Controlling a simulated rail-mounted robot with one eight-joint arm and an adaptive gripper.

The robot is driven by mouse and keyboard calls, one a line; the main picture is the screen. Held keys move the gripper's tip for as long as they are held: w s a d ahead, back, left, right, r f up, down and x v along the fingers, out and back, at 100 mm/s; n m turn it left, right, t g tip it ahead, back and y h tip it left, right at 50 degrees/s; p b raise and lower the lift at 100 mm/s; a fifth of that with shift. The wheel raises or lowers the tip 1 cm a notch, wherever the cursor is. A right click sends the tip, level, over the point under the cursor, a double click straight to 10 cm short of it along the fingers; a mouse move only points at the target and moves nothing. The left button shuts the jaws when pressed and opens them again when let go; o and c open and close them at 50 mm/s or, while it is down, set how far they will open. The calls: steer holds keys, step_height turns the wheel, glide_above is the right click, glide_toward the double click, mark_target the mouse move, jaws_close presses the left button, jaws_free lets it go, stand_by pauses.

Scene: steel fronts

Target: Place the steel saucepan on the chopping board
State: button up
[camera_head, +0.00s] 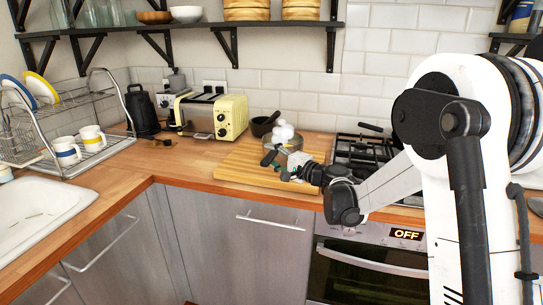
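The wooden chopping board (237,167) lies on the corner worktop, left of the hob. A small round steel vessel, which looks like the saucepan (270,152), shows at the back right of the board, partly hidden by my gripper. Its base is hidden, so I cannot tell whether it rests on the board or is held just above it. My gripper (277,163) reaches in from the right, low over the board and in front of the vessel. The fingers are small and dark here; I cannot tell whether they are open or shut on its handle.
White egg-like balls (283,131) show above the vessel. A dark mortar (262,125) stands behind the board. The yellow toaster (212,115) and black kettle (142,111) are further left. A gas hob (358,150) is right. A dish rack (93,118) stands by the sink (38,212).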

steer(key=shift+d+r, duration=0.1)
steer(key=v, duration=1.2)
steer(key=s+r+n+g+h, duration=0.2)
steer(key=s+n+g+h, duration=0.3)
steer(key=s, duration=1.2)
steer(key=s+d+f+n+h, duration=0.1)
steer(key=s+d+h, duration=0.3)
steer(key=s, duration=0.6)
steer(key=s+d+f+n+h, duration=0.2)
steer(key=s+d+f+h, duration=0.1)
steer(key=s+d, duration=0.4)
steer(key=s+h, duration=0.1)
steer(key=s, duration=0.2)
steer(key=shift+h, duration=0.3)
steer(key=shift+s+d, duration=0.1)
steer(key=shift+d, duration=0.05)
